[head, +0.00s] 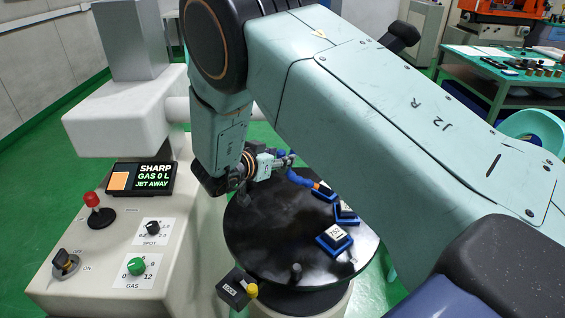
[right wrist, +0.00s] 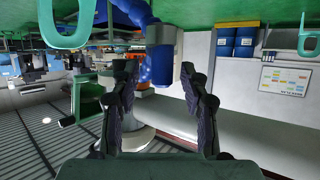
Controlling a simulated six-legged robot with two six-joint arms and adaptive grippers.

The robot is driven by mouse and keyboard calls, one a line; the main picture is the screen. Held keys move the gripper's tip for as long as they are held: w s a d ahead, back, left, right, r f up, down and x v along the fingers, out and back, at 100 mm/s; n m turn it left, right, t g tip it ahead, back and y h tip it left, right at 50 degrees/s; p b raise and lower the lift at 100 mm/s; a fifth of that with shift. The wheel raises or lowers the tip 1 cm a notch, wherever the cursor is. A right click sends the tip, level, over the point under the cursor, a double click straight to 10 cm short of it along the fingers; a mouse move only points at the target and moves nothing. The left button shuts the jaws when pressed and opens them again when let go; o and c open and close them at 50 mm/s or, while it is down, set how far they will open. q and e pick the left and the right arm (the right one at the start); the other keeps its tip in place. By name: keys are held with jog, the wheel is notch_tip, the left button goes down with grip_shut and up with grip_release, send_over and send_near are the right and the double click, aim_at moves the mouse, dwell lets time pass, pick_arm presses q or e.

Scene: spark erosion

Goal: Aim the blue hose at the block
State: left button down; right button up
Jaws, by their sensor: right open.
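The blue hose (head: 299,180) shows in the head view over the far part of the black round table, its orange tip (head: 317,186) near the farthest dark block (head: 325,191). Its base is hidden behind my arm. My right gripper (head: 286,160) is small in the head view, beside the hose. In the right wrist view its fingers (right wrist: 162,97) are apart, with a blue jointed piece (right wrist: 160,64), probably the hose, beyond and between them. My left gripper is out of view.
The black round table (head: 262,225) has bare room at its left. A display (head: 141,178) reads "SHARP, GAS 0 L, JET AWAY". The panel has a red knob (head: 92,200), a black spot knob (head: 152,228) and a green gas knob (head: 137,266).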

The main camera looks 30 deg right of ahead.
jog(key=shift+w+d+f+b, duration=0.35)
jog(key=shift+w+d+b, duration=0.15)
jog(key=shift+d, duration=0.1)
jog(key=shift+s+d, duration=0.15)
jog(key=c, duration=0.5)
jog(key=shift+r, duration=0.1)
jog(key=c, duration=0.4)
grip_shut()
jog(key=shift+r, duration=0.1)
